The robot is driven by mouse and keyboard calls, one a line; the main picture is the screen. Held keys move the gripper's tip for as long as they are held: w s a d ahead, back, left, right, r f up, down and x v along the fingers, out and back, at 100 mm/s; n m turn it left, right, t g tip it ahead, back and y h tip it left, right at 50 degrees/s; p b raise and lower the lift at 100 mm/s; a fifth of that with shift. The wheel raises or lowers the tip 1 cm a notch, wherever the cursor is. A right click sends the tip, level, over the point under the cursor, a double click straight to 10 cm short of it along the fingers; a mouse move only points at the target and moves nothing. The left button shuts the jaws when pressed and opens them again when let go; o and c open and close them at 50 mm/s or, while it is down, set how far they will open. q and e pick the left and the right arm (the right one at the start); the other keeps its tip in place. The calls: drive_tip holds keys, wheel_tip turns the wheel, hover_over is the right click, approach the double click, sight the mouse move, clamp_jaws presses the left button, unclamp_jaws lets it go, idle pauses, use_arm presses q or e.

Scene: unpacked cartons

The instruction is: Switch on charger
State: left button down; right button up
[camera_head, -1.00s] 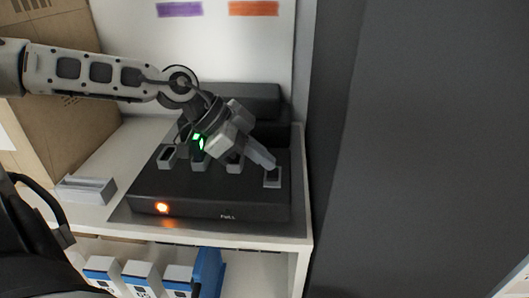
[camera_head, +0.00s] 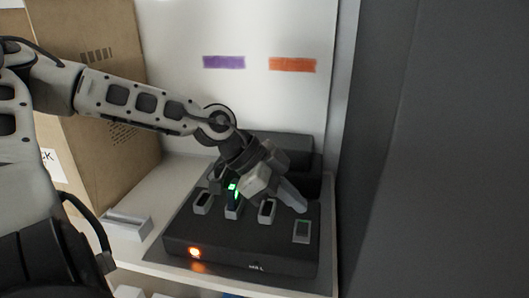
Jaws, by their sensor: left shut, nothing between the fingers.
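The charger (camera_head: 235,249) is a low black box on the white shelf, with a row of grey-rimmed slots on top. An orange light (camera_head: 194,252) glows on its front face. A grey-rimmed rectangular piece (camera_head: 302,231) sits at the right end of its top. My left gripper (camera_head: 299,207) is shut and empty, angled down just behind and above that piece. A small gap seems to separate them. A green glow (camera_head: 233,187) shows beside the gripper; I cannot tell whether it belongs to the charger. My right gripper is out of view.
A cardboard carton (camera_head: 125,85) stands at the left behind my arm. A small grey block (camera_head: 129,223) lies left of the charger. A white back panel carries purple (camera_head: 224,62) and orange (camera_head: 293,65) strips. A dark grey panel (camera_head: 430,150) closes off the right.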

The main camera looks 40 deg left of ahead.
use_arm(q)
drive_tip(key=shift+a+r+b, duration=0.3)
drive_tip(key=shift+a+r, duration=0.05)
drive_tip(key=shift+r, duration=0.5)
drive_tip(key=a+v, duration=0.1)
drive_tip(key=v, duration=0.7)
drive_tip(key=shift+w, duration=0.15)
drive_tip(key=shift+a, duration=0.1)
